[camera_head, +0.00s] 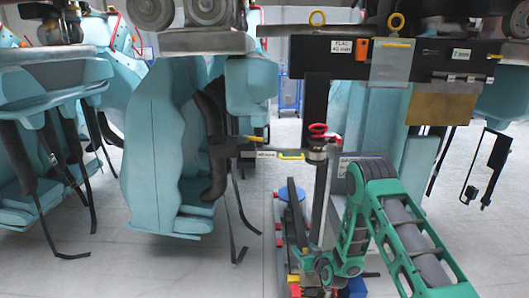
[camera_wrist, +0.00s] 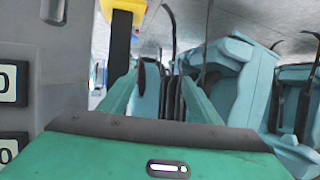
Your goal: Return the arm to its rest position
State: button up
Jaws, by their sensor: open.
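My arm (camera_head: 405,228), green with grey tubes, rises from the lower right of the head view and bends down near the centre. Its lower end is crowded among dark parts there, and I cannot make out the fingertips in that view. In the wrist view my gripper (camera_wrist: 160,92) shows two teal fingers standing apart, with a green body below them. The gripper is open, and I see nothing held between the fingers.
Teal coaster seats (camera_head: 160,150) with dark restraints hang at the left. A dark overhead beam (camera_head: 340,60) has a label and yellow rings. Teal seats also show ahead of the gripper in the wrist view (camera_wrist: 240,75). Pale floor (camera_head: 130,265) is open at the lower left.

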jog(key=s+d+r+g, duration=0.2)
jog(key=s+r, duration=0.2)
jog(key=r, duration=0.9)
jog(key=s+d+r+g, duration=0.2)
jog(key=s+r, duration=0.2)
jog(key=r, duration=0.9)
jog(key=s+d+r+m+g+h, duration=0.1)
jog(key=s+d+r, duration=0.3)
jog(key=s, duration=0.6)
jog(key=s+d+r+g+h, duration=0.1)
jog(key=s+r+g, duration=0.1)
jog(key=s+r, duration=0.5)
jog(key=s+d+r+m+g+h, duration=0.1)
jog(key=s+d+r, duration=0.2)
jog(key=s, duration=0.9)
jog(key=s+d+f+m+g, duration=0.1)
jog(key=s+d+m+g, duration=0.1)
jog(key=s+d, duration=0.3)
jog(key=s+d+m+g, duration=0.3)
jog(key=s+d, duration=0.3)
jog(key=s, duration=0.7)
jog(key=shift+s+d+f+m, duration=0.15)
jog(key=shift+d+f+m, duration=0.2)
jog(key=shift+m, duration=0.55)
jog(key=shift+a, duration=0.1)
